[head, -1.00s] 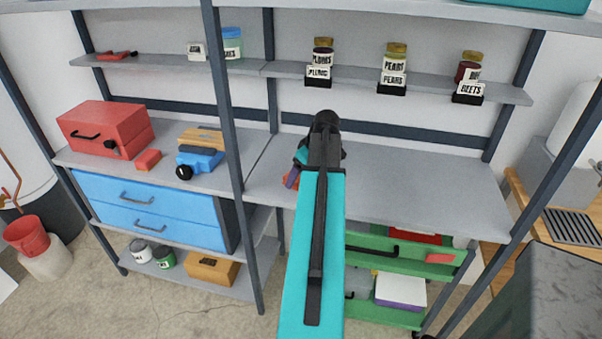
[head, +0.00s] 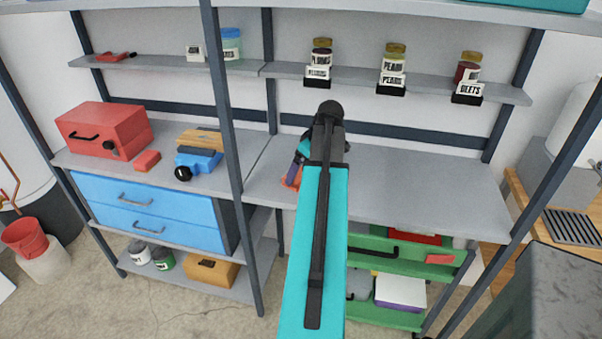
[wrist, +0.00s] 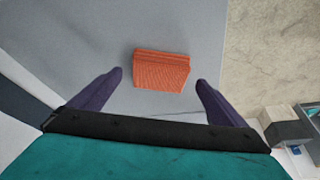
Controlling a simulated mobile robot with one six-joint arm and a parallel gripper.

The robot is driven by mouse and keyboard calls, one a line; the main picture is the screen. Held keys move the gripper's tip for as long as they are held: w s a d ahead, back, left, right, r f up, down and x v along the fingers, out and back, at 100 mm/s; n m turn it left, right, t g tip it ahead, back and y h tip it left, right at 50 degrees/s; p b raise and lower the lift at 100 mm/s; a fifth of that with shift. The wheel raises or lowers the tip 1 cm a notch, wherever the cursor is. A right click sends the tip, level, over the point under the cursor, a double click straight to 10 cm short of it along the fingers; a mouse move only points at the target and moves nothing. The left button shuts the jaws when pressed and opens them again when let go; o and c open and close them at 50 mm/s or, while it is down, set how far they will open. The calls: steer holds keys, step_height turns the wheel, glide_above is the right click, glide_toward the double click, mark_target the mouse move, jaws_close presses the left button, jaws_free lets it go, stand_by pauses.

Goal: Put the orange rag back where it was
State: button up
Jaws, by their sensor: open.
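The orange rag (wrist: 162,71) lies folded on the grey shelf surface (wrist: 185,25) in the wrist view. My gripper (wrist: 160,82) is open, with its two purple fingers apart on either side of the rag's near edge. Nothing is between the fingertips that they grip. In the head view, a small orange part of the rag (head: 291,178) shows at the left of my gripper (head: 293,172), over the middle shelf. My arm hides most of that spot.
Jars (head: 392,68) line the upper shelf. The middle shelf's right part (head: 430,190) is clear.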

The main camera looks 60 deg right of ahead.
steer(key=b+v, duration=0.1)
steer(key=v, duration=0.7)
steer(key=shift+s+r, duration=0.15)
steer(key=shift+r, duration=0.2)
steer(key=shift+r, duration=0.1)
stand_by(0.5)
